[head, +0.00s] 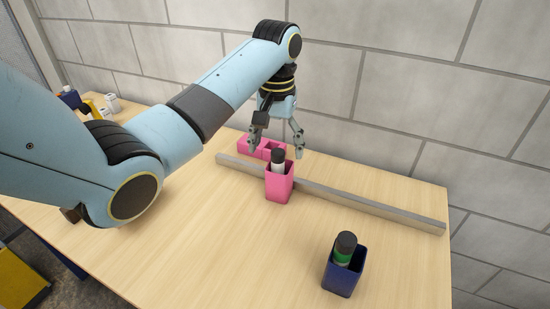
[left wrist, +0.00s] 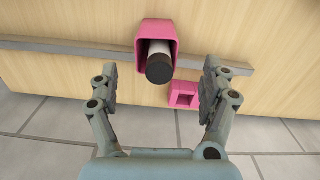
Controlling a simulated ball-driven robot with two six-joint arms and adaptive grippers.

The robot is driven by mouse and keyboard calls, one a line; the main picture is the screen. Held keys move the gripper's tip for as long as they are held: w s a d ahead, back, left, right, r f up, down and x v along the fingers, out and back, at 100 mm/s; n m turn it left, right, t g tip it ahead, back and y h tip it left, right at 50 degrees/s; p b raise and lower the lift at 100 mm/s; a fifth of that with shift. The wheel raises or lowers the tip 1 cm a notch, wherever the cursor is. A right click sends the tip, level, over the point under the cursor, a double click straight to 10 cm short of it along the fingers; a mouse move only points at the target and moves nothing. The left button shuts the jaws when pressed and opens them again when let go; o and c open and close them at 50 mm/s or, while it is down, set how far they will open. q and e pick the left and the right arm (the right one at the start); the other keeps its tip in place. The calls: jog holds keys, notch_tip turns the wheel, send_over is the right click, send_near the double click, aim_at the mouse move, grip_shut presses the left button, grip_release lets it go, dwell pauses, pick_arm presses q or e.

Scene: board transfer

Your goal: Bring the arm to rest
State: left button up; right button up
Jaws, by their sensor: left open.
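My left arm reaches in from the left in the head view. Its gripper (head: 275,142) is open and empty above the far part of the table, just behind and above a pink cup. In the left wrist view the two fingers (left wrist: 158,95) stand wide apart, with nothing between their tips. The pink cup (head: 279,188) stands upright and holds a black-capped bottle (head: 278,160). The cup (left wrist: 143,37) and the bottle's black cap (left wrist: 160,69) also show in the left wrist view. My right gripper is in neither view.
A long grey bar (head: 375,207) lies across the table (head: 200,240). A pink open block (head: 248,144) sits behind it. A dark blue cup (head: 343,276) with a green-banded bottle (head: 344,247) stands at front right. Small items (head: 112,102) lie at far left. A block wall (head: 430,80) rises behind.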

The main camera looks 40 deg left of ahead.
pick_arm(q)
jog(key=shift+r, duration=0.6)
